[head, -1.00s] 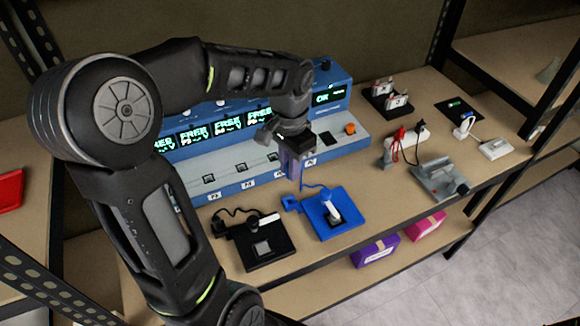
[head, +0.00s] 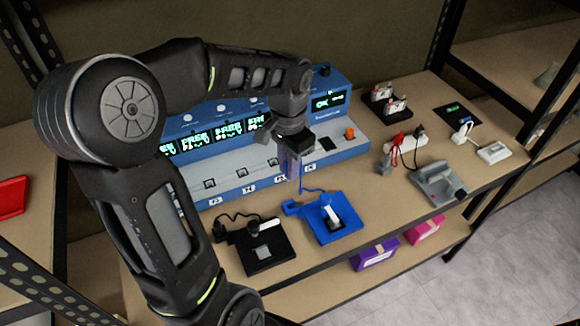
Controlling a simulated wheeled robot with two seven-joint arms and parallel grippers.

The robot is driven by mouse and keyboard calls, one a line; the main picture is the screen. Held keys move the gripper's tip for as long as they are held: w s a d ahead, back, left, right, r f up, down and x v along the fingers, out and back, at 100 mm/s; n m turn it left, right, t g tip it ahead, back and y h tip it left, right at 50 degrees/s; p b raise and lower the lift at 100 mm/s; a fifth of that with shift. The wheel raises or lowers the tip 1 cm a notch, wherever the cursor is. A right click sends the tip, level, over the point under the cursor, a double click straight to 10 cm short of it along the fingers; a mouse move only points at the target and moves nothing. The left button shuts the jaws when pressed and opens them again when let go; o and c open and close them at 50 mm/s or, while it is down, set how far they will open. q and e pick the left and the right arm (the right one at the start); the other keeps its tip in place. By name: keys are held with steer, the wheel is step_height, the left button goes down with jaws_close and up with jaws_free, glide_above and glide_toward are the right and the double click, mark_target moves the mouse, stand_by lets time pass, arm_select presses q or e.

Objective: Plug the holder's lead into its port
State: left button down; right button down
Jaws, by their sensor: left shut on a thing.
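The blue holder (head: 347,231) lies flat near the front edge of the bench with a white, upright piece in its middle. A thin blue lead (head: 311,190) runs from the holder's back edge up to my left gripper (head: 294,172). The gripper points down over the front of the blue-grey dryer unit (head: 226,183) and is shut on the lead's plug end, which is mostly hidden by the fingers. A row of square ports (head: 242,173) lies on the unit's sloping ledge; the gripper hides the port beneath it. My right gripper is not in view.
A black holder (head: 284,257) with a black lead lies left of the blue one. To the right are a power strip (head: 402,149) with red and black leads, a grey device (head: 436,184) and a black vial rack (head: 378,104). Bench between the holders and strip is clear.

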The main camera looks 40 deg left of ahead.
arm_select(q)
steer(key=shift+w+a+p, duration=0.25)
steer(key=shift+w+a, duration=0.25)
steer(key=shift+a, duration=0.3)
steer(key=shift+w+a+p, duration=0.2)
steer(key=shift+w+a, duration=0.35)
steer(key=shift+a, duration=0.3)
steer(key=shift+w+a+p, duration=0.25)
steer(key=shift+w+a, duration=0.25)
steer(key=shift+a, duration=0.3)
steer(key=w+a+p, duration=0.2)
steer(key=w+a, duration=0.1)
steer(key=a, duration=0.2)
steer(key=shift+w+a, duration=0.3)
